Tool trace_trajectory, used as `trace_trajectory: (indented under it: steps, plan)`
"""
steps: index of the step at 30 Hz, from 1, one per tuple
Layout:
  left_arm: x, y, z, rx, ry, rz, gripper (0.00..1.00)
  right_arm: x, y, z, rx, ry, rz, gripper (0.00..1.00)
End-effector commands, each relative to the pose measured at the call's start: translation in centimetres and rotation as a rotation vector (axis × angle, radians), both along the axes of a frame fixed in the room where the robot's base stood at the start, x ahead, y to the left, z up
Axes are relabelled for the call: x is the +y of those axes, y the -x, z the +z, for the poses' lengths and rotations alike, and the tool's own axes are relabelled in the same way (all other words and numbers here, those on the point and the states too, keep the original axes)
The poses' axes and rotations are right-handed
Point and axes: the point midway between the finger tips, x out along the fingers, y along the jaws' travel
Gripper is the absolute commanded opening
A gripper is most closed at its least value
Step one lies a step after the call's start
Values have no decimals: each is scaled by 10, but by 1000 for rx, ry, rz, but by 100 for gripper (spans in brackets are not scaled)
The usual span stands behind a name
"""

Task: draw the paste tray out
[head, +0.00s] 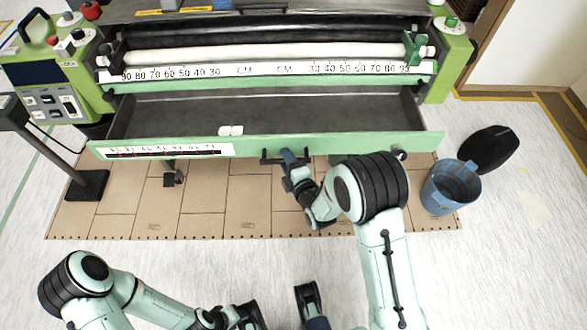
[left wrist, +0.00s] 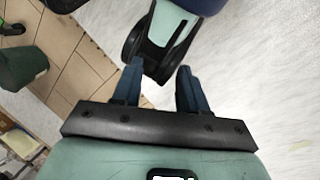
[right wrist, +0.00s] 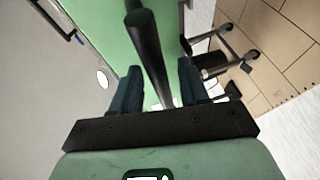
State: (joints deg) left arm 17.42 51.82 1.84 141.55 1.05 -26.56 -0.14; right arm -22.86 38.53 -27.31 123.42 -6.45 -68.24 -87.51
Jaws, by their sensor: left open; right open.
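The paste tray is a long dark trough with a green front panel (head: 260,147); its dark interior shows in front of the machine's roller. A black bar handle (head: 272,160) is on the front panel. My right gripper (head: 290,158) is at this handle in the head view. In the right wrist view the handle (right wrist: 148,50) runs between my two open fingers, with the green panel (right wrist: 108,35) beyond; I cannot tell whether they touch it. My left gripper (left wrist: 158,88) is open and empty, low in the head view, away from the tray.
The machine has a white roller (head: 260,53) and a ruler strip (head: 260,70). A blue bucket (head: 450,190) and a black object (head: 489,149) stand on the right. A black stand (head: 88,185) is at left.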

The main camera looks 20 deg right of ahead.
Motion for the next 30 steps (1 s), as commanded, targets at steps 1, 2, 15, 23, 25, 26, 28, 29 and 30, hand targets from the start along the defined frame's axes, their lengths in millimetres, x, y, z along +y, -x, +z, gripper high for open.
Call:
trace_trajectory:
  steps: [1,2,15,23,25,26,28,29,30]
  plan:
    - [0,1,1,3,1,-1,43,-1,5,1,1,0,0,44]
    - [-1,2,2,4,2,-1,43,-1,8,2,1,0,0,44]
    - [-5,12,11,33,16,-14,43,-13,106,23,3,-1,0,44]
    - [-7,27,42,81,25,-26,43,-15,121,29,2,3,1,44]
    - [-7,28,44,87,27,-27,43,-16,124,29,2,2,0,44]
    - [-7,29,45,89,28,-28,43,-16,125,28,2,2,0,44]
    - [-7,30,46,92,28,-28,43,-16,126,28,1,1,0,44]
    - [-7,30,46,93,28,-29,43,-16,126,28,1,1,0,44]
    - [-7,30,46,94,28,-29,43,-16,127,28,1,1,0,44]
